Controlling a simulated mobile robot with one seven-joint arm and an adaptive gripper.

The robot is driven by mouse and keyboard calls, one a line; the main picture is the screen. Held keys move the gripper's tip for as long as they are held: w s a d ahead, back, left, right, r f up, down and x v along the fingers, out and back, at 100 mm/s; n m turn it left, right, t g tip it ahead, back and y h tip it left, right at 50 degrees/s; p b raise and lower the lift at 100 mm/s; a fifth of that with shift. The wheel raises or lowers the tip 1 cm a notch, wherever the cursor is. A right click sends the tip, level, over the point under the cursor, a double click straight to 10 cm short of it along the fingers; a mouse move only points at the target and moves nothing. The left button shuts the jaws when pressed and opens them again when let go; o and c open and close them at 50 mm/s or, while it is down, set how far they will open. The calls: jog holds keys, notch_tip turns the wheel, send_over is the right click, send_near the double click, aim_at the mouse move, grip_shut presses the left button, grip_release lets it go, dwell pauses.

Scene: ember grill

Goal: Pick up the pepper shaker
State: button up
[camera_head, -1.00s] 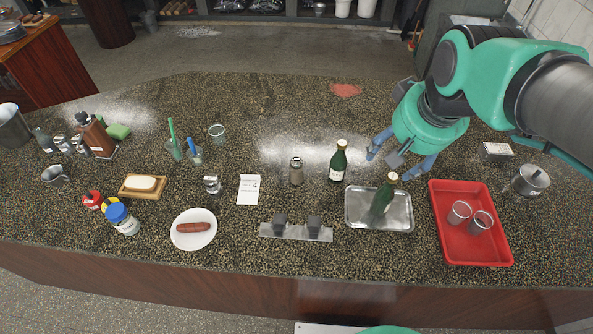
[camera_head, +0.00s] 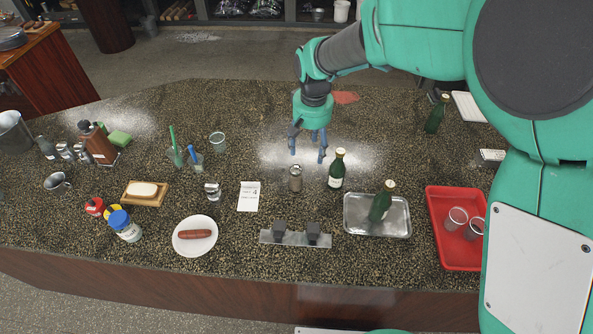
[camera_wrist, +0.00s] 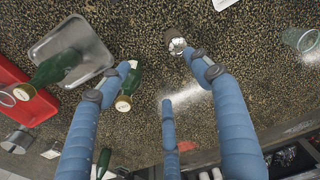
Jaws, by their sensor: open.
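A small brown-grey shaker with a metal cap (camera_head: 295,178), apparently the pepper shaker, stands upright near the middle of the dark speckled counter. In the wrist view the same shaker (camera_wrist: 175,42) shows at the top centre, close to the tip of one finger. My gripper (camera_head: 308,156) is open and empty, pointing down behind the shaker and slightly to its right. In the wrist view the blue fingers of my gripper (camera_wrist: 162,76) are spread, with counter between them. I see no contact with the shaker, and the exact gap is hard to tell.
A green bottle (camera_head: 337,170) stands just right of the shaker, close to my fingers. Another bottle (camera_head: 381,203) stands on a metal tray (camera_head: 403,221). A paper card (camera_head: 249,196) lies left, and a metal holder with dark blocks (camera_head: 268,237) sits in front. Counter behind is mostly clear.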

send_over(295, 167)
jog(key=shift+g, duration=0.4)
notch_tip(295, 167, down, 6)
jog(key=shift+a+f, duration=0.1)
jog(key=shift+f, duration=0.1)
jog(key=shift+f, duration=4.25)
jog(key=shift+d+f+b, duration=0.2)
jog(key=shift+f+b, duration=0.4)
jog(key=shift+f, duration=2)
jog(key=c, duration=1.4)
